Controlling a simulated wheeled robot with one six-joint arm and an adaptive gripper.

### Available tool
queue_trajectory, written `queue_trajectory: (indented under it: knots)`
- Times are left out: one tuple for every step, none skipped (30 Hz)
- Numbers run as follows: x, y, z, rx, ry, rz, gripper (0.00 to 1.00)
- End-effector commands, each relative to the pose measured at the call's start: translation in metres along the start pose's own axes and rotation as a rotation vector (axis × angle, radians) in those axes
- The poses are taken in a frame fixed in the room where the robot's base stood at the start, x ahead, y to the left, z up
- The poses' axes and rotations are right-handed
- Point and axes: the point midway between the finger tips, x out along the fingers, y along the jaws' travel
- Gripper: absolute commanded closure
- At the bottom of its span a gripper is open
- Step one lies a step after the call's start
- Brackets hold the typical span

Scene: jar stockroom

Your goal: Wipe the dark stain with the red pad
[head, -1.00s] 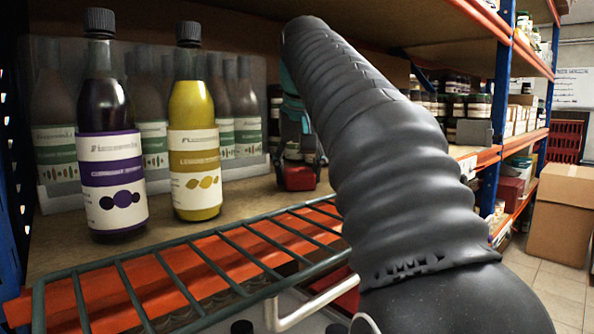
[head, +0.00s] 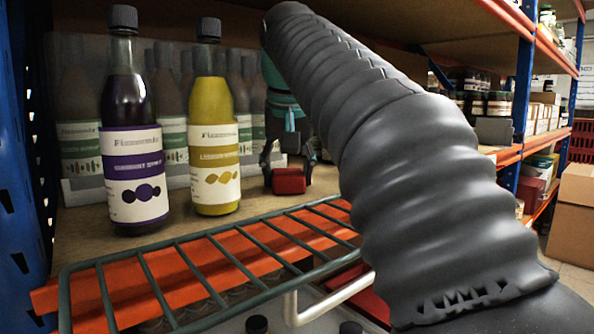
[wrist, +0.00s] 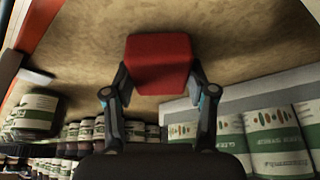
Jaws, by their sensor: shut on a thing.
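My gripper (head: 289,166) is shut on the red pad (head: 290,182), low over the wooden shelf board, right of the yellow bottle. In the wrist view the red pad (wrist: 160,62) is a red block between the two fingers of my gripper (wrist: 160,78), with bare board around it. I cannot tell whether the pad touches the board. No dark stain can be made out in either view; my arm and the pad hide part of the board.
A purple-labelled bottle (head: 133,180) and a yellow bottle (head: 214,168) stand left of my gripper. Green-labelled bottles (wrist: 270,125) stand in a clear case behind. A green wire rack (head: 240,287) is in front of the shelf. Jars (wrist: 38,112) stand farther along.

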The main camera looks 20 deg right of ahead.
Motion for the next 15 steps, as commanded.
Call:
queue_trajectory:
  knots:
    - [-0.001,-0.004,0.003,-0.002,-0.002,-0.001,0.78]
    - [-0.001,-0.006,0.004,-0.002,-0.002,-0.001,0.78]
    - [-0.002,-0.007,0.005,-0.002,-0.001,-0.001,0.78]
    - [-0.002,-0.008,0.005,-0.002,-0.001,-0.001,0.78]
    - [-0.003,-0.009,0.005,-0.001,0.0,-0.001,0.78]
    - [-0.003,-0.009,0.006,-0.001,0.0,-0.001,0.78]
    - [-0.003,-0.01,0.006,0.0,0.001,-0.001,0.78]
    - [-0.004,-0.011,0.007,0.0,0.001,-0.001,0.78]
    - [-0.004,-0.013,0.008,0.0,0.001,-0.001,0.78]
    - [-0.005,-0.015,0.009,0.0,0.002,-0.001,0.78]
    - [-0.005,-0.017,0.011,0.0,0.002,-0.001,0.78]
    - [-0.005,-0.019,0.012,-0.001,0.002,-0.001,0.78]
    - [-0.006,-0.021,0.013,-0.001,0.002,-0.001,0.78]
    - [-0.006,-0.023,0.015,-0.001,0.002,0.0,0.78]
    - [-0.006,-0.026,0.017,-0.001,0.002,0.0,0.78]
